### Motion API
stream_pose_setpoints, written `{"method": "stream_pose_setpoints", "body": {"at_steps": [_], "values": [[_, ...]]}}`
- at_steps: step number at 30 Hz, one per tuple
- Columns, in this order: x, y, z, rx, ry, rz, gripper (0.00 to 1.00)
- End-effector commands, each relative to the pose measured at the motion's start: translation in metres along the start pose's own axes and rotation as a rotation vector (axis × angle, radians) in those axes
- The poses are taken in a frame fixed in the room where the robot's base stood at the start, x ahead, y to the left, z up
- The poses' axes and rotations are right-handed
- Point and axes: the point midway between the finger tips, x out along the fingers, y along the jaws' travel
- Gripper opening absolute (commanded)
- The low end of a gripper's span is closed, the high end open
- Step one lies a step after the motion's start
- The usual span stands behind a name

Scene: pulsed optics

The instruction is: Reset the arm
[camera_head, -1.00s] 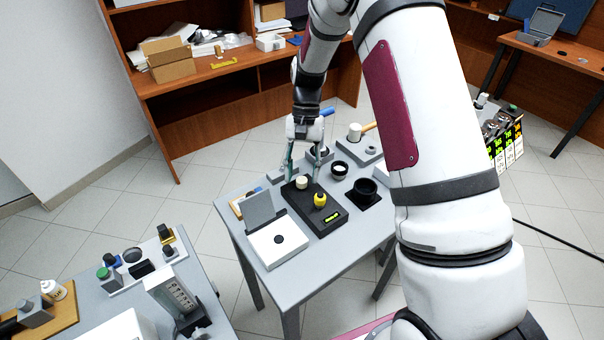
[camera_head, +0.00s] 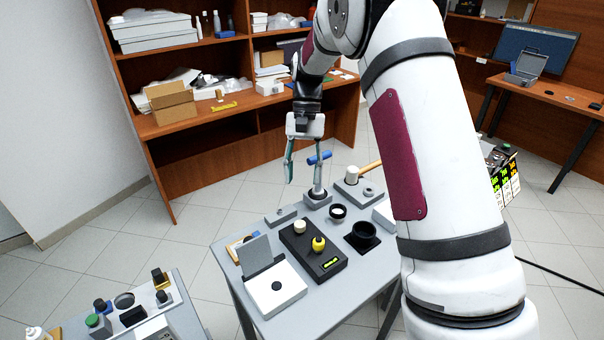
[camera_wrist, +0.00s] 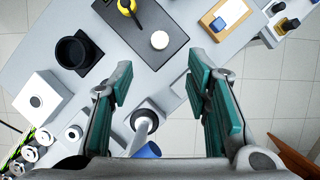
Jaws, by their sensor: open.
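My gripper (camera_head: 303,160) is open and empty, raised above the back edge of the small grey table (camera_head: 225,262). In the wrist view the blue-tipped post (camera_wrist: 146,125) lies below and between the fingers. I cannot tell whether a finger touches it.
A black box (camera_head: 300,240) with a yellow knob and a white knob is on the table. A black cup (camera_head: 366,232) and a white hinged case (camera_head: 272,285) stand near it. A wooden shelf desk (camera_head: 180,125) is behind. Another bench (camera_head: 190,310) is at lower left.

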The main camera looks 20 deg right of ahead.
Motion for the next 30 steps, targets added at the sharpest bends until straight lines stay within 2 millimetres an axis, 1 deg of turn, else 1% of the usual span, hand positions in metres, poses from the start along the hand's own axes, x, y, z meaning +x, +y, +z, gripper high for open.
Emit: {"method": "stream_pose_setpoints", "body": {"at_steps": [5, 7, 8, 11, 14, 15, 17, 18, 20, 21, 25, 30], "values": [[0.000, 0.000, 0.000, 0.000, 0.001, 0.000, 0.44], [-0.003, 0.001, 0.004, -0.004, 0.006, -0.001, 0.44], [-0.006, 0.001, 0.006, -0.007, 0.012, -0.002, 0.44], [-0.023, 0.005, 0.025, -0.029, 0.045, -0.008, 0.44], [-0.046, 0.012, 0.054, -0.065, 0.098, -0.015, 0.44], [-0.055, 0.015, 0.068, -0.081, 0.121, -0.018, 0.44], [-0.067, 0.021, 0.089, -0.108, 0.158, -0.022, 0.44], [-0.073, 0.025, 0.102, -0.124, 0.181, -0.023, 0.44], [-0.083, 0.031, 0.123, -0.151, 0.217, -0.025, 0.44], [-0.088, 0.035, 0.136, -0.168, 0.242, -0.027, 0.44], [-0.099, 0.051, 0.180, -0.223, 0.320, -0.028, 0.44], [-0.104, 0.073, 0.234, -0.294, 0.423, -0.027, 0.44]]}}
